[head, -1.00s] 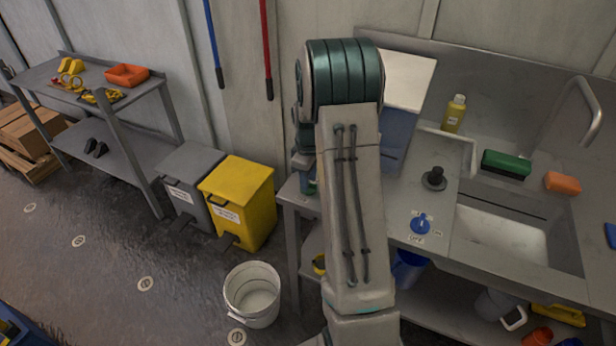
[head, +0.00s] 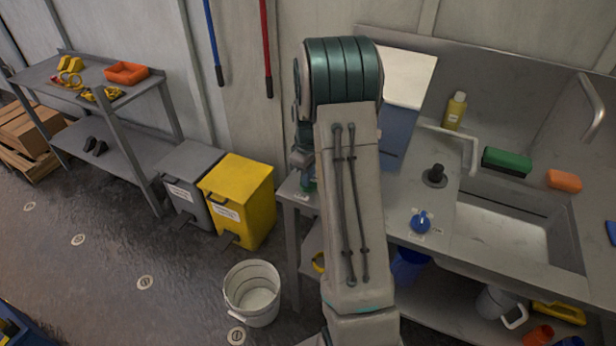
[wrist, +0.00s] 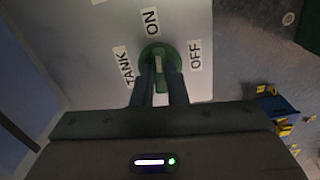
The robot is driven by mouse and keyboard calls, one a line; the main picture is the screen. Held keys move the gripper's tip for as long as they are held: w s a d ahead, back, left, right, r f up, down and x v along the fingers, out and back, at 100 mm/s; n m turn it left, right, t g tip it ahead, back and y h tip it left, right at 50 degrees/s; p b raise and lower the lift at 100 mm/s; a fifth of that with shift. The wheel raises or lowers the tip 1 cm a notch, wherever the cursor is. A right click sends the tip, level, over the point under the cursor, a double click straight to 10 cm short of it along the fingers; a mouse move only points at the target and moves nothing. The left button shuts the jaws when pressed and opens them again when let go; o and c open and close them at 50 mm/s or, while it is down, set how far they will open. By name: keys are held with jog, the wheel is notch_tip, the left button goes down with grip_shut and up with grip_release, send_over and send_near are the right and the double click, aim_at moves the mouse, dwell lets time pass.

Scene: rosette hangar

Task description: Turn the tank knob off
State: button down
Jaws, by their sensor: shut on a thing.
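The tank knob (wrist: 157,50) is green and sits on a pale plate (wrist: 104,30) with labels reading TANK, ON and OFF in the wrist view. ON is beyond the knob and OFF is to its right. The knob's raised grip points up the picture, roughly toward ON. My gripper (wrist: 160,72) is shut on this grip, one dark finger on each side. In the head view, my arm covers most of this spot; a bit of green (head: 310,185) shows beside it at the counter's left end.
A blue knob (head: 421,222) and a black knob (head: 435,176) stand on the counter right of my arm, before the sink (head: 500,235). A yellow bottle (head: 455,111) stands behind. A white bucket (head: 251,293) and a yellow bin (head: 238,200) are on the floor to the left.

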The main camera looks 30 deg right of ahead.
jog(key=m+b, duration=0.1)
jog(key=m, duration=0.3)
jog(key=shift+b, duration=0.35)
jog(key=m+b, duration=0.1)
jog(key=m, duration=0.3)
jog(key=shift+m, duration=0.4)
jog(key=m, duration=0.4)
jog(key=shift+r+m, duration=0.1)
jog(key=shift+m, duration=1.7)
jog(key=c, duration=1.4)
grip_release()
jog(key=shift+c, duration=0.2)
notch_tip(320, 180, up, 14)
jog(key=b, duration=0.1)
